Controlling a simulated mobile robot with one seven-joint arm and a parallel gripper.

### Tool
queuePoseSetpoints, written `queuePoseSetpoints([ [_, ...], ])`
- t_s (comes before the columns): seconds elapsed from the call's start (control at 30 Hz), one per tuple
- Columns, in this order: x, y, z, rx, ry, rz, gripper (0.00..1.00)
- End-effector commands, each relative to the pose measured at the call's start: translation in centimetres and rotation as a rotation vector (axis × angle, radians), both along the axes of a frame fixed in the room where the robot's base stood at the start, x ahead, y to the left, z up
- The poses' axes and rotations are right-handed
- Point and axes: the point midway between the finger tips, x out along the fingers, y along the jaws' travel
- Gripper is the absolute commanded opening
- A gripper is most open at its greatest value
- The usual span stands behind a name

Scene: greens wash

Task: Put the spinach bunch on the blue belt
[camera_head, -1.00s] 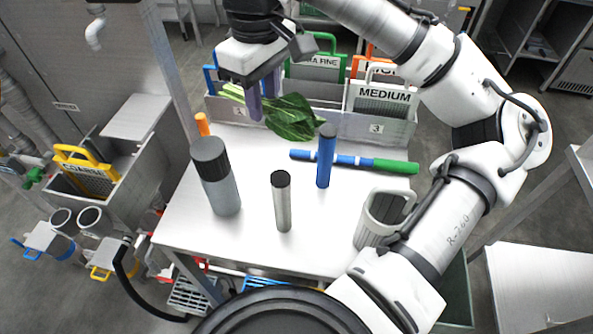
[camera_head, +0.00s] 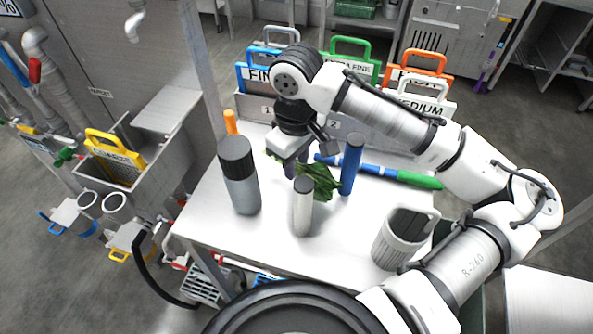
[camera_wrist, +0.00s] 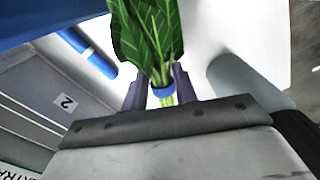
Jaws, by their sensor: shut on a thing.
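The spinach bunch (camera_head: 318,181) has dark green leaves and pale stems with a blue band. My gripper (camera_head: 290,167) is shut on its stems, low over the middle of the white table. The leaves point right, between a white cylinder and a blue cylinder in the head view. In the wrist view the spinach bunch (camera_wrist: 148,40) hangs beyond the fingers of my gripper (camera_wrist: 160,95). I cannot tell whether the leaves touch the table. I cannot make out a blue belt in either view.
Close around stand a grey bottle (camera_head: 242,185), a white dark-capped cylinder (camera_head: 302,212) and a blue cylinder (camera_head: 350,168). A ribbed mug (camera_head: 398,240) is at front right. A blue and green rod (camera_head: 400,177) lies behind. Labelled graters (camera_head: 425,100) stand in a rack along the back.

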Motion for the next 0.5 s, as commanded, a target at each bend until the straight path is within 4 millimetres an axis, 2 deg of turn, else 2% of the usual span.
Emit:
queuePoseSetpoints([
  [0.27,0.0,0.0,-3.5,0.000,0.001,-0.002,0.05],
  [0.5,0.0,0.0,-3.8,0.000,0.000,-0.001,0.05],
])
